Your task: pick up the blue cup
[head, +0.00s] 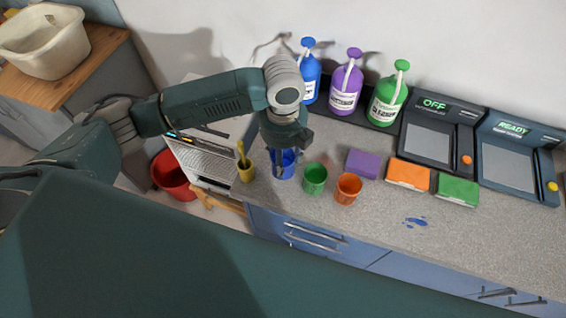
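The blue cup (288,171) stands upright on the speckled grey counter (330,225), left of the green cup. My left gripper (280,162) points down from above, right at the blue cup, and its fingers overlap the cup and hide part of it. The frame does not show whether the fingers are closed on the cup or only around it. My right gripper is not in view.
Several sponges, including a purple one (362,164), lie further right. Bottles, including a purple one (346,88), stand behind. A blue spill (415,221) marks the counter.

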